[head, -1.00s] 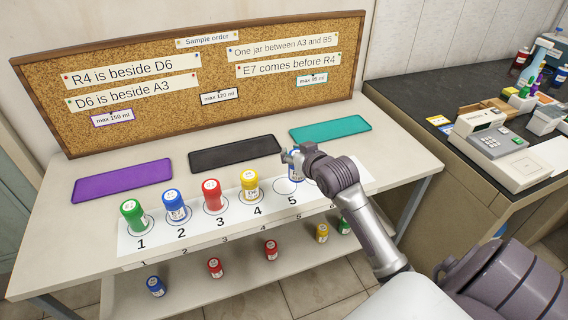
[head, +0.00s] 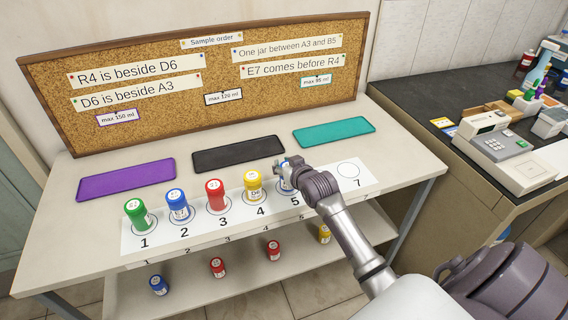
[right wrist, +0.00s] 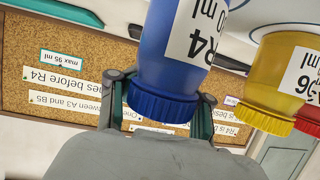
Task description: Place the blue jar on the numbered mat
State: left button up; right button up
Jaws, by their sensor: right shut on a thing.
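The blue jar (right wrist: 180,50) has a white label reading R4 and shows upside down in the right wrist view. My right gripper (head: 284,164) is shut on it. In the head view the blue jar (head: 285,185) is mostly behind the gripper, over spot 5 of the white numbered mat (head: 327,186). Whether its base touches the mat is hidden. On the mat stand a green jar (head: 137,214) at 1, another blue jar (head: 177,206) at 2, a red jar (head: 215,196) at 3 and a yellow jar (head: 253,186) at 4. My left gripper is out of view.
Spot 7 is empty; my right arm covers spot 6. Purple (head: 127,180), black (head: 238,154) and teal (head: 334,132) pads lie behind the mat. A corkboard (head: 150,126) with clue strips stands at the back. More jars, including a red one (head: 218,267), are on the lower shelf.

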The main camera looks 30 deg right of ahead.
jog(key=o, duration=1.3)
jog(key=shift+f, duration=0.1)
jog(key=shift+o, duration=0.2)
jog(key=shift+r, duration=0.25)
jog(key=v, duration=1.2)
jog(key=shift+f, duration=0.15)
